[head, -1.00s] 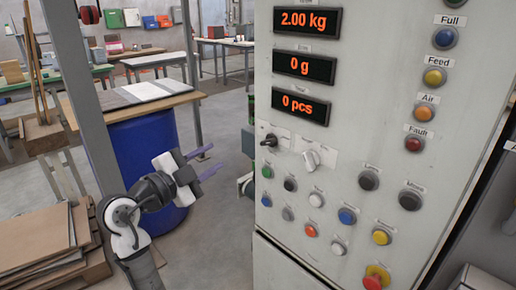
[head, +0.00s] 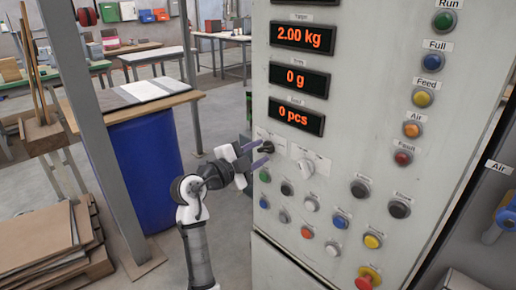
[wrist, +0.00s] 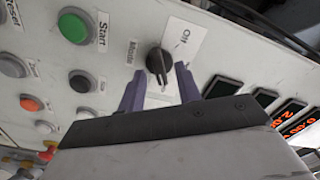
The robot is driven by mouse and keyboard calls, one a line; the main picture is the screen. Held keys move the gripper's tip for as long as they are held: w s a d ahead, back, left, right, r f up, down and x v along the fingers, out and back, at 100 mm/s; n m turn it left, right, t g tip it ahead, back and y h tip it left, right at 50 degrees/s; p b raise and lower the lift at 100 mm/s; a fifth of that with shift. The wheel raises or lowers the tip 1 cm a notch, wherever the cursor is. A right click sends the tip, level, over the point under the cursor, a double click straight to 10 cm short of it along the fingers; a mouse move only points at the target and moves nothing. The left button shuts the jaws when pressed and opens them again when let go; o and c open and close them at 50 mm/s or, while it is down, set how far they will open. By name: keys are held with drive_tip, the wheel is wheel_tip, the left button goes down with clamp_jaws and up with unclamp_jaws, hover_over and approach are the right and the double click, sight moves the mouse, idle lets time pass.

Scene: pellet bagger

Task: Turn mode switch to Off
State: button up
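The mode switch is a black rotary knob (wrist: 158,62) on a white label plate, with "Off" printed on one side and "Mode" on the other in the wrist view. In the head view the black knob (head: 266,146) sits on the left side of the panel, below the displays. My gripper (wrist: 160,85) is open, its two purple fingers spread with the knob's near end between or just ahead of their tips. I cannot tell whether they touch it. In the head view my gripper (head: 264,154) is right at the panel's left edge by the knob.
A white rotary switch (head: 305,167) is right of the black knob. Several push buttons sit below, including a green Start button (wrist: 75,26) and a red emergency knob (head: 367,278). A blue barrel (head: 147,165) and cardboard stack (head: 60,245) stand left of my arm.

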drive_tip(key=shift+w+d, duration=0.15)
drive_tip(key=shift+d, duration=0.05)
clamp_jaws()
